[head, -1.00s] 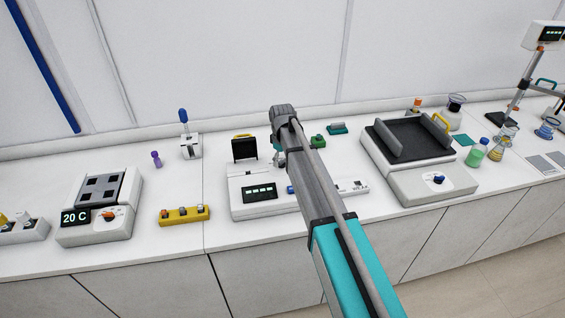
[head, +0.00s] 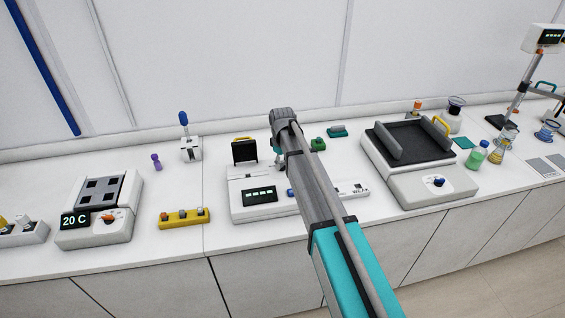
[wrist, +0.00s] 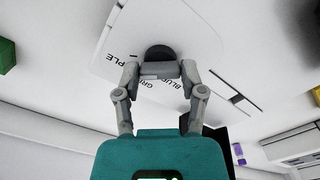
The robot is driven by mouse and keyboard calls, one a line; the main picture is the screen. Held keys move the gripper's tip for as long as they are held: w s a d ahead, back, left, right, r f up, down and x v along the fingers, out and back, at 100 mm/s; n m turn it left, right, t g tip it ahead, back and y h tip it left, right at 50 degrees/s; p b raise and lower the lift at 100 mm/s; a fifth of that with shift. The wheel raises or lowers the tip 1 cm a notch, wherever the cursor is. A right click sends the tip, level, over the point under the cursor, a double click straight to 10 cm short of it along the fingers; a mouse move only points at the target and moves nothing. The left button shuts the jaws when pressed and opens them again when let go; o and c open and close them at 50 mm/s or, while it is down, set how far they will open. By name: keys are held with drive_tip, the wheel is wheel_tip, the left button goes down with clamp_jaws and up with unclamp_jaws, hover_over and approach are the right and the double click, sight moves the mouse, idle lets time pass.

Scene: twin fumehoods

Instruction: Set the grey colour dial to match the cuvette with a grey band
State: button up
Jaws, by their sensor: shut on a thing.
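The dark, round dial (wrist: 160,52) sits on a white panel with printed words, among them BLUE and part of GREY, in the wrist view. My gripper (wrist: 160,70) is shut on this dial, with a finger on either side. I cannot read the dial's pointer. In the head view my arm hides the dial and the fingertips. The white instrument (head: 235,208) there has a dark display (head: 260,195) and an upright black lid (head: 244,151). A yellow rack (head: 184,223) to its left holds several small pieces; I cannot make out a grey band on any.
A heating block (head: 93,238) showing 20 C stands left, a white shaker with a dark platform (head: 410,140) right. Small green (head: 318,144) and teal (head: 337,131) pieces lie behind my arm. Flasks (head: 476,153) stand far right. Bare counter lies around the yellow rack.

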drive_tip(key=shift+m, duration=1.1)
drive_tip(key=o, duration=1.1)
drive_tip(key=shift+o, duration=0.2)
drive_tip(key=shift+n, duration=0.5)
